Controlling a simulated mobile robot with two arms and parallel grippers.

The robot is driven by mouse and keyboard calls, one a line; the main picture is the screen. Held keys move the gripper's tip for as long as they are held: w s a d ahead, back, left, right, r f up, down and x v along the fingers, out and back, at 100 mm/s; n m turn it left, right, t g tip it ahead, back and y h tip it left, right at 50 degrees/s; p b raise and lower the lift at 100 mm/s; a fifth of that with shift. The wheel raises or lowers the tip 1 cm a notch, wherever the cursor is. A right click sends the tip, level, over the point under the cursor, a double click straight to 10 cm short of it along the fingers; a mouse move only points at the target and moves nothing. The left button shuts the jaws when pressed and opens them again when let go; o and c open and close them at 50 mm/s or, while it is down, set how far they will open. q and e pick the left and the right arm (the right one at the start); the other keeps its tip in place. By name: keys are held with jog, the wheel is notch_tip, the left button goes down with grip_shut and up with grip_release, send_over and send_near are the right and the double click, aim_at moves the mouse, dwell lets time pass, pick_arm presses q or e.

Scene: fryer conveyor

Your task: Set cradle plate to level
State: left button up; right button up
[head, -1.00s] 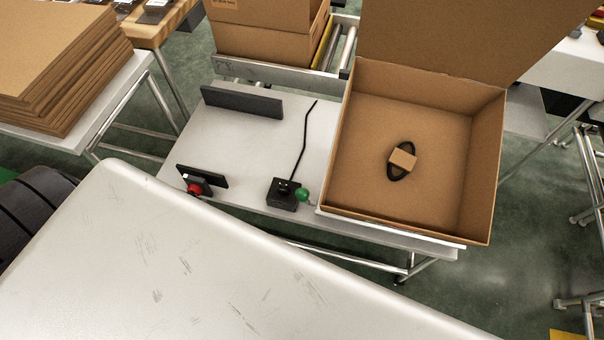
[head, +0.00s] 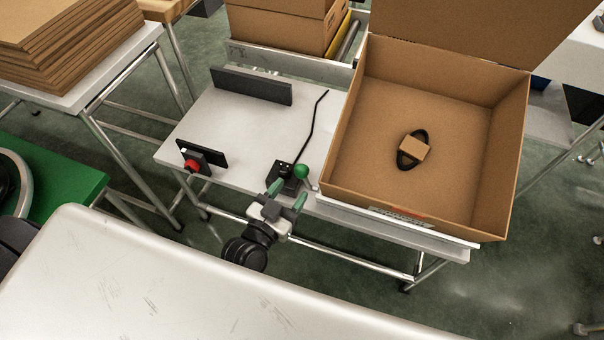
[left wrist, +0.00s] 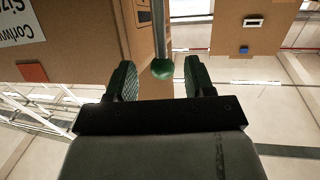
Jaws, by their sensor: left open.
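The green ball knob (head: 302,171) sits on a small black lever block (head: 284,181) on the table, just left of the open cardboard box (head: 350,150). My left gripper (head: 287,194) is open, with green finger pads, just in front of the block and knob. In the left wrist view the green knob (left wrist: 162,68) on its metal rod appears between the spread fingers (left wrist: 160,80), touching neither. A thin pale plate edge (head: 440,233), apparently the cradle plate, shows under the box front; most of it is hidden and its tilt is hard to judge. My right gripper is out of view.
The box holds a dark oval item with a tan block (head: 415,150). A red button (head: 192,166) is on the table's left, and a dark upright bar (head: 250,86) stands behind. Flat cardboard (head: 60,45) is stacked at left.

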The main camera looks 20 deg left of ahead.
aim_at(303, 180)
pick_arm(q)
jog(key=x, duration=0.6)
jog(key=shift+w, duration=0.1)
jog(key=shift+c, duration=0.3)
grip_shut()
